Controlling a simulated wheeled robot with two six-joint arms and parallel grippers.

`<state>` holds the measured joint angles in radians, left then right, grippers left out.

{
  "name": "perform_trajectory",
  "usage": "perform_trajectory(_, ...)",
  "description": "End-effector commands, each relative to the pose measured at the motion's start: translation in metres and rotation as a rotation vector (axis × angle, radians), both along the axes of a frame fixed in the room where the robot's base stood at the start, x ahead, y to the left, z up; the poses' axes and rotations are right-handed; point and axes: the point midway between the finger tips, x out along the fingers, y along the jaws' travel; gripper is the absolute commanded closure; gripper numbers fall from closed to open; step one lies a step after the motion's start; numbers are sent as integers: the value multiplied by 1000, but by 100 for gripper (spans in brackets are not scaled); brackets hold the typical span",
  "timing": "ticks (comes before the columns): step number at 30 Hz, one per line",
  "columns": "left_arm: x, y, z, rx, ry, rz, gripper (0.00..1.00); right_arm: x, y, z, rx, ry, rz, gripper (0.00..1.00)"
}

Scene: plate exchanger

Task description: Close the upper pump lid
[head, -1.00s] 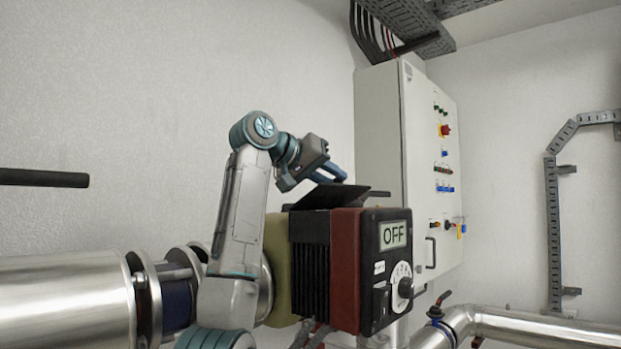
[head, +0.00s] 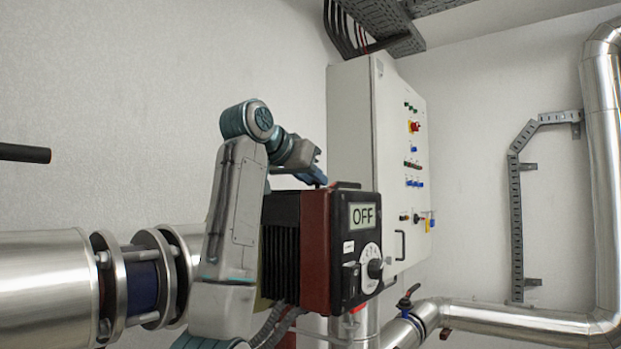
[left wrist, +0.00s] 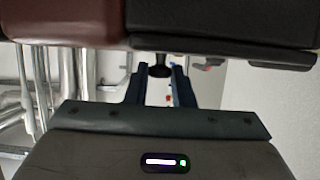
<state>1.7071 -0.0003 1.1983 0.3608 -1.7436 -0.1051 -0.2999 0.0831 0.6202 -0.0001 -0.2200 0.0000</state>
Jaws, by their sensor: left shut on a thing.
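The pump unit has black ribbed sides (head: 281,235), a red-brown housing section (head: 316,250) and a front panel with an "OFF" display (head: 361,217) and a dial. The black upper pump lid (head: 346,185) lies about level along its top and is largely hidden behind my gripper; its dark edge also shows in the left wrist view (left wrist: 215,47). My left gripper (head: 320,181) is at the lid, shut on it. My right gripper is not in view.
A grey control cabinet (head: 350,140) stands behind the pump. A flanged steel pipe (head: 45,275) is on the left, and another pipe (head: 500,318) runs low on the right. Hoses (head: 275,325) hang below the pump.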

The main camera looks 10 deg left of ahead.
Motion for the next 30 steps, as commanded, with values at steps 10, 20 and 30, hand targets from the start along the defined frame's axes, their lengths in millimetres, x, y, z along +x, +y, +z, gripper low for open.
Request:
perform_trajectory(10, 0, 0, 0, 2, -1, -1, 76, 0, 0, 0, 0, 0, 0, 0)
perform_trajectory(20, 0, 0, 0, 1, 0, 0, 57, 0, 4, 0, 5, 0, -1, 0)
perform_trajectory(30, -33, 13, 11, 0, -5, 1, 57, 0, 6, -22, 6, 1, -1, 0)
